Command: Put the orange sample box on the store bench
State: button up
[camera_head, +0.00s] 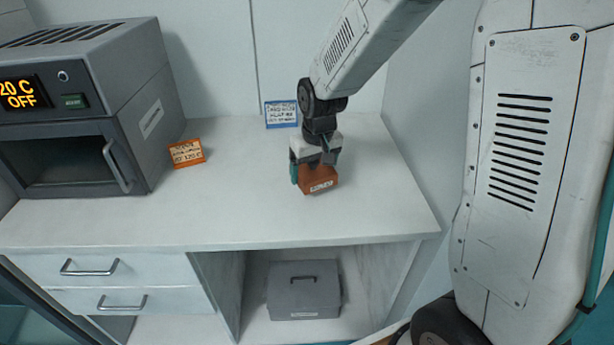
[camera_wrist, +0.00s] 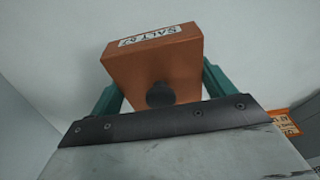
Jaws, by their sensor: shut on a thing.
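The orange sample box (camera_head: 319,181) is between the fingers of my gripper (camera_head: 315,172), over the right part of the white bench top (camera_head: 250,208). In the wrist view the orange box (camera_wrist: 150,68) has a dark round knob facing the camera and a white label reading "SALT 02". The teal fingers of my gripper (camera_wrist: 165,95) are shut on its two sides. From the head view I cannot tell whether the box touches the bench top or is just above it.
A grey oven (camera_head: 90,110) showing "20 C OFF" stands on the left of the bench. An orange card (camera_head: 186,153) sits beside it, and a blue-edged card (camera_head: 281,114) is at the back wall. A grey case (camera_head: 304,290) is on the shelf below. The middle of the bench top is clear.

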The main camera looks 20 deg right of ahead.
aim_at(308, 176)
jog(key=shift+w+a, duration=0.3)
jog(key=shift+w, duration=0.5)
jog(key=shift+w+f, duration=0.15)
jog(key=shift+f, duration=1.65)
jog(key=shift+f, duration=0.15)
jog(key=o, duration=1.1)
jog(key=r, duration=0.4)
jog(key=s+r, duration=0.1)
jog(key=r, duration=0.3)
jog(key=s+r, duration=0.1)
jog(key=r, duration=0.3)
